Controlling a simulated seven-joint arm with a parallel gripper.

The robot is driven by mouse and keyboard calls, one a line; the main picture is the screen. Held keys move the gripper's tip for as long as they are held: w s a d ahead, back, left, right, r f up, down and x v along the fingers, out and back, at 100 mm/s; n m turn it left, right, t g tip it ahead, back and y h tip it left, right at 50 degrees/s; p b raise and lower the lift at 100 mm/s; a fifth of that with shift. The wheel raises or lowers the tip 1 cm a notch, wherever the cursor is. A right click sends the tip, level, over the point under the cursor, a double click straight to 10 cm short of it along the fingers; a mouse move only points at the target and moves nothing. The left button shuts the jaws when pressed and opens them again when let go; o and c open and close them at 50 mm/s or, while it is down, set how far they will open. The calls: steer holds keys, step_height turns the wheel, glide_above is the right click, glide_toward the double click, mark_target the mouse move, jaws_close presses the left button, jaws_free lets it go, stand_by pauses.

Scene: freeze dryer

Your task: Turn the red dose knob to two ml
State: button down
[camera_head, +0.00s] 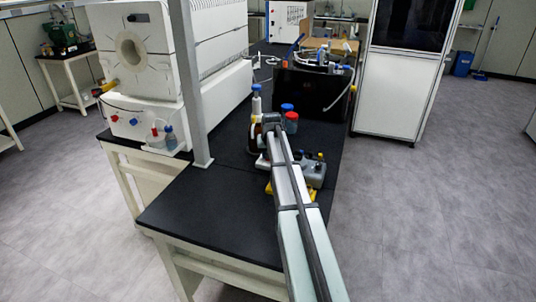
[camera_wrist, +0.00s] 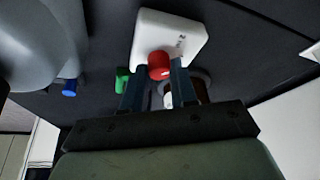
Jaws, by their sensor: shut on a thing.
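The red dose knob (camera_wrist: 159,65) shows in the wrist view on a white block-shaped body (camera_wrist: 190,36) with small dark marks. My gripper (camera_wrist: 160,72) has its two dark fingers on either side of the knob, shut on it. The knob's scale is too small to read, so its setting cannot be told. In the head view my gripper (camera_head: 270,124) is over the black bench beside a blue-topped bottle (camera_head: 256,100), and my arm hides much of what it holds.
A red-capped item (camera_head: 291,122) stands just right of my gripper on the black bench (camera_head: 205,210). A grey device (camera_head: 312,172) sits right of my arm. A metal post (camera_head: 190,80) rises at the left. The bench's near left part is clear.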

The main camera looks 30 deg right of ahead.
steer(key=shift+d+n+y, duration=0.1)
steer(key=shift+n+y, duration=0.8)
steer(key=shift+n, duration=1.3)
steer(key=c, duration=0.9)
jaws_free()
steer(key=shift+r, duration=0.1)
steer(key=v, duration=1.3)
steer(key=shift+s+r, duration=0.2)
steer(key=shift+r, duration=0.1)
